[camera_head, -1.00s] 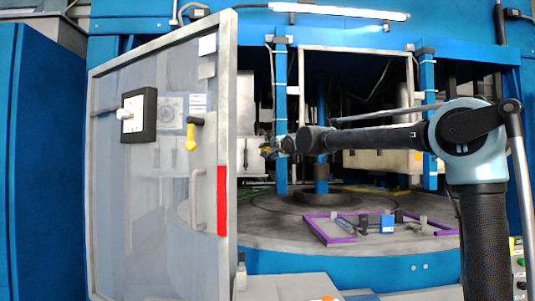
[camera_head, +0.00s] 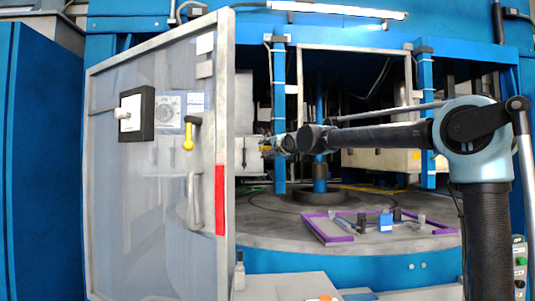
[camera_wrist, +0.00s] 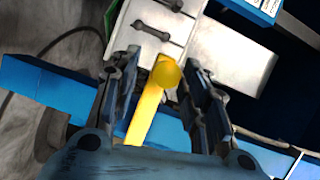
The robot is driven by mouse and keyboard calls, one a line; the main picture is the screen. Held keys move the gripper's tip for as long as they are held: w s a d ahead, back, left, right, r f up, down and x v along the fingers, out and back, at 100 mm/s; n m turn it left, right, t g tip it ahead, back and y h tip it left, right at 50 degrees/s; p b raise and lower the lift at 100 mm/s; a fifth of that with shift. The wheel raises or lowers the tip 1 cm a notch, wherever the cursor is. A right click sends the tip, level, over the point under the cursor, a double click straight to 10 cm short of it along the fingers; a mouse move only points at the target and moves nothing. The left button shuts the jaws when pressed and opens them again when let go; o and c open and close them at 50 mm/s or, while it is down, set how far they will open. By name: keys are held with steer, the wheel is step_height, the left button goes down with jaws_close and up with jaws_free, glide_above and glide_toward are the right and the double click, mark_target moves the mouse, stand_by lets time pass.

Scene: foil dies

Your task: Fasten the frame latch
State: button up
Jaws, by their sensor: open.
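A yellow lever (camera_wrist: 145,116) with a round yellow knob (camera_wrist: 166,72) lies between the two fingers of my gripper (camera_wrist: 160,62) in the wrist view. The fingers are apart, with a gap visible on the knob's sides. In the head view my gripper (camera_head: 270,147) is small, at the blue post left of the machine opening, with a bit of yellow beside it. Which part the lever catches on cannot be told; its lower end is hidden near the gripper's palm.
A framed clear door (camera_head: 160,220) with a grey handle and a yellow-and-black lever (camera_head: 188,136) stands left of my arm. A purple frame (camera_head: 318,228) with a blue block (camera_head: 386,222) lies on the round table. A pale plate (camera_wrist: 232,65) is close beyond the fingers.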

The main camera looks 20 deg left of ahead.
steer(key=v, duration=1.1)
steer(key=shift+w+d, duration=0.3)
steer(key=shift+w, duration=0.1)
steer(key=shift+s+f, duration=0.1)
steer(key=shift+f, duration=0.05)
